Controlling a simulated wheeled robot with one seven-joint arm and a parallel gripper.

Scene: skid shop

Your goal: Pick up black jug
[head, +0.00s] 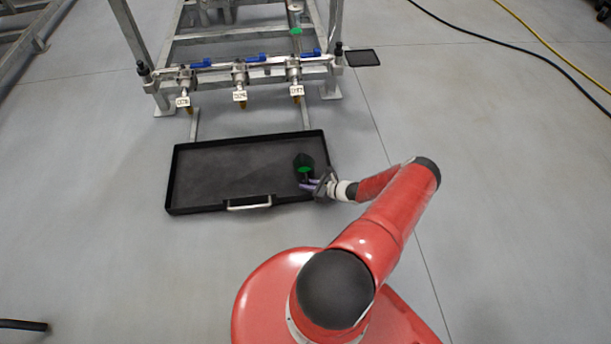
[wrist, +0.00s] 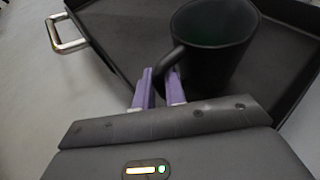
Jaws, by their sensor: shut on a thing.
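The black jug (head: 303,161) is at the right end of the black tray (head: 215,206) in the head view, with green showing inside it. In the wrist view the jug (wrist: 213,50) is upright, its handle toward me. My gripper (head: 309,184) reaches in from the right over the tray's front right corner. In the wrist view its purple fingers (wrist: 162,76) are closed on the jug's handle. I cannot tell whether the jug's base touches the tray.
The tray has a silver front handle (head: 249,204). Behind it stands a metal frame with several blue-handled valves (head: 239,72) and tags. A small black mat (head: 362,57) lies to the right. Hoses (head: 520,50) cross the floor at upper right.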

